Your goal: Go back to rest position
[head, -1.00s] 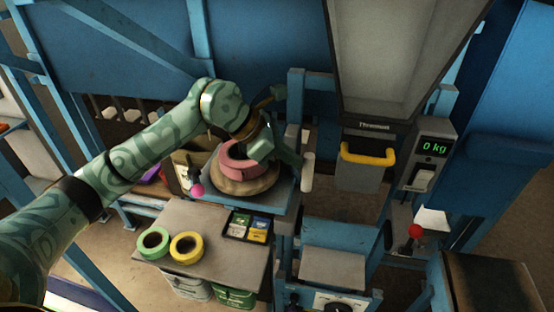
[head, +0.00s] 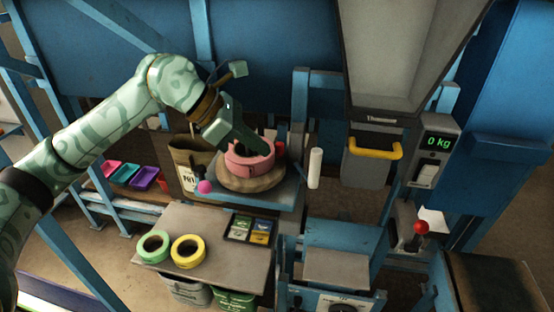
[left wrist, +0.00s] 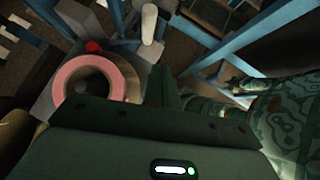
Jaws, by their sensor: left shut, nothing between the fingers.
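My left gripper (head: 241,139) is shut and empty, held above the pink tape roll. The pink roll (head: 250,167) lies on a round tan sack top or pad (head: 252,184) on a blue-framed stand. The pink roll also shows in the left wrist view (left wrist: 68,84), beside the gripper body, which covers the lower part of that view. In the head view the gripper hides part of the roll's far side; I cannot tell whether the fingertips touch it. My right gripper is not in view.
A grey table (head: 210,223) holds a green roll (head: 153,246), a yellow roll (head: 188,250) and a tray of coloured packets (head: 251,230). A hopper bucket with a yellow handle (head: 371,151) and a scale display reading 0 kg (head: 438,143) stand right. Blue frame posts surround the arm.

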